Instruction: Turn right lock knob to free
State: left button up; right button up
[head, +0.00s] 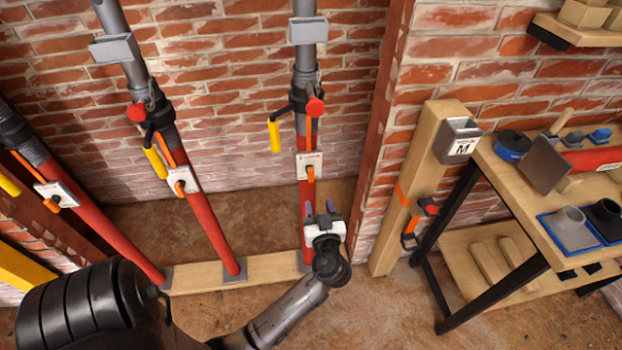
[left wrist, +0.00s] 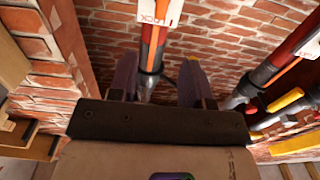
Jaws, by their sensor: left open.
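The right prop is a red tube (head: 305,215) with a grey upper tube, standing against the brick wall. A round red knob (head: 315,108) sits on its collar, with a yellow-gripped handle (head: 274,135) to the left. Below are a white plate (head: 309,160) and an orange lever (head: 311,174). My left gripper (head: 321,211) is in front of the lower red tube, well below the knob, fingers pointing up. In the left wrist view its two purple-grey fingers (left wrist: 158,75) are apart with nothing seen held; the prop shows beyond them. My right gripper is not in view.
Two similar props stand left, with a middle red knob (head: 136,112). A wooden post (head: 389,235) and brick corner stand right of the right prop. A workbench (head: 545,215) with tools is at far right. A wooden sill (head: 200,277) runs under the props.

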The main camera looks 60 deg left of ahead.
aim_at(311, 173)
pick_arm(q)
jog(key=b+x, duration=0.1)
jog(key=x, duration=1.2)
jog(key=shift+w+a+f+b, duration=0.1)
jog(key=shift+w+a+b, duration=0.05)
jog(key=shift+a+b, duration=0.2)
jog(key=shift+c, duration=0.4)
jog(key=c, duration=0.7)
